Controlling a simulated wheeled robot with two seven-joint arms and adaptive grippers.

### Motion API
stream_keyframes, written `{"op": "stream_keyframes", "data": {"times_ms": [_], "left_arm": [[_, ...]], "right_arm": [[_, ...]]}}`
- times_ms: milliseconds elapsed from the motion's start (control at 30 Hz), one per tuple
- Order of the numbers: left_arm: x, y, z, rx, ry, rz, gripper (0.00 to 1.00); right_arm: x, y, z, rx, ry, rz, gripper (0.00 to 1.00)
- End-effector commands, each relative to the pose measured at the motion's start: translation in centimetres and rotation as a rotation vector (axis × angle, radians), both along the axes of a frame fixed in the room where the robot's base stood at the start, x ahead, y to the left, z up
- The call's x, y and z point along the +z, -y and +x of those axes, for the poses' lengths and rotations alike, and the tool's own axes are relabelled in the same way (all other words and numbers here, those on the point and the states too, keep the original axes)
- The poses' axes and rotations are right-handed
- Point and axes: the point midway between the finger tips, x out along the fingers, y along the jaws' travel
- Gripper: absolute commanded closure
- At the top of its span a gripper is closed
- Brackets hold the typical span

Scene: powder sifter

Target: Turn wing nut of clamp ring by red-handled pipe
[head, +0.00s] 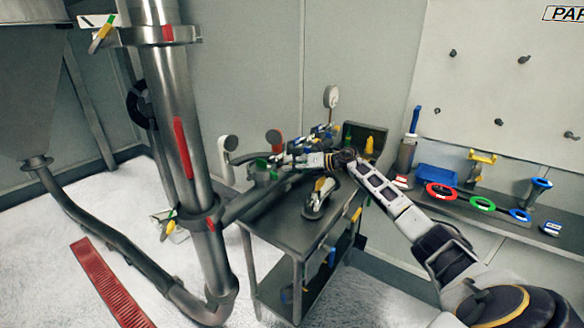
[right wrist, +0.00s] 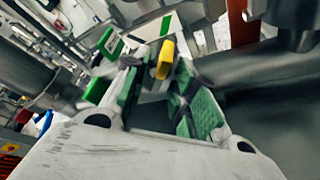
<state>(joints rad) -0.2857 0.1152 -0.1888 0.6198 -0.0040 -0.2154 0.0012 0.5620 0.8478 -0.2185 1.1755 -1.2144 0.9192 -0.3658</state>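The steel pipe (head: 165,85) with a red handle (head: 182,148) stands upright at the left of the head view. An upper clamp ring (head: 180,35) has a yellow-green wing nut (head: 101,36) on its left. A lower clamp ring (head: 197,225) has a small yellow-green wing nut (head: 168,222) on its left. My right gripper (head: 264,171) is to the right of the pipe, above the cart's far left part. In the right wrist view its green-padded fingers (right wrist: 162,98) are apart. A yellow piece (right wrist: 165,60) shows beyond them; I cannot tell whether they touch it. My left gripper is not in view.
A metal cart (head: 265,225) with gauges and tools stands right of the pipe. A wall shelf (head: 488,222) holds coloured rings. A funnel-shaped vessel (head: 30,80) hangs at the left, and a red strip (head: 108,285) lies on the floor.

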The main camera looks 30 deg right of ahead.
Motion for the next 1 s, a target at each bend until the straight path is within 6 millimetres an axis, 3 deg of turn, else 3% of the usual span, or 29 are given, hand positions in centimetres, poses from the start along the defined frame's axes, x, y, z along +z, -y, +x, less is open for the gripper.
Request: {"op": "stream_keyframes", "data": {"times_ms": [533, 1000], "left_arm": [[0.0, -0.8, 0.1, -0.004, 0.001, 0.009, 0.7], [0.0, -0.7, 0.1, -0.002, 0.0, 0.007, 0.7]], "right_arm": [[0.1, 0.4, -0.6, 0.001, -0.001, 0.0, 0.71], [1.3, 2.9, -3.7, 0.0, -0.002, -0.003, 0.71]]}}
